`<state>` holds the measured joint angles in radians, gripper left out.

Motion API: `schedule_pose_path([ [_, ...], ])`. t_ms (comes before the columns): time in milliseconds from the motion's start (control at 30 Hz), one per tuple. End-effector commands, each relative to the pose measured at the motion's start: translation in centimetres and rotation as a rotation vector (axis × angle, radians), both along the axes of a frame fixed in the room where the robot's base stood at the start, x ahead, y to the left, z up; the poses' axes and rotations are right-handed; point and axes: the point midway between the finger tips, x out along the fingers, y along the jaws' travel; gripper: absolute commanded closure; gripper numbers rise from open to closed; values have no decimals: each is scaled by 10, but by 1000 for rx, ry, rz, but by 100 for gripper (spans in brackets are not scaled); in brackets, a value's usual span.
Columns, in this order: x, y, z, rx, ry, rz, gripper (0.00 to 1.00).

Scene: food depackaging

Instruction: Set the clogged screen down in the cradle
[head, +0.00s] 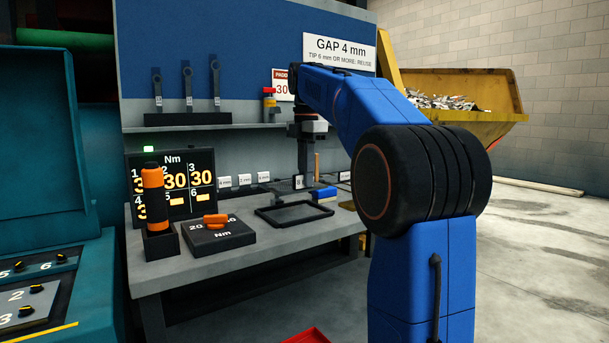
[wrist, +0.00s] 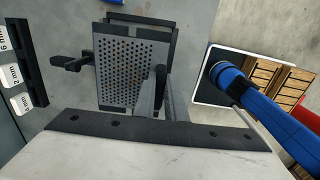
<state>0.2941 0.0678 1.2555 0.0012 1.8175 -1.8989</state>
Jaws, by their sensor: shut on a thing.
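The clogged screen (wrist: 124,88), a grey plate full of small round holes, shows in the wrist view. Some holes look brownish. The cradle seems to be the black rectangular frame (head: 293,214) lying on the bench in the head view. In the wrist view its dark bars (wrist: 165,20) show behind the screen, which hides much of it. The screen overlaps the frame in that view; I cannot tell whether they touch. In the head view my gripper is above the bench behind the frame.
A blue-topped object (head: 324,193) lies close beside the frame. White labels (head: 225,181) line the bench's back. An orange-handled tool (head: 154,195) and a torque block (head: 215,235) stand to the left. A yellow skip (head: 505,95) stands beyond.

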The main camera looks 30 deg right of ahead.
Motion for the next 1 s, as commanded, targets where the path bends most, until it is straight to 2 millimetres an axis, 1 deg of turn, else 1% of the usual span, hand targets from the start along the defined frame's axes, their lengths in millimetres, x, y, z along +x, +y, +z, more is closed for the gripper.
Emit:
schedule_pose_path([
  [100, 0, -2, 0, 1, 0, -1, 100],
  [233, 0, -2, -6, 2, 1, 0, 100],
  [733, 0, -2, -44, 1, 0, 0, 100],
  [1000, 0, -2, -56, 1, 0, 0, 100],
])
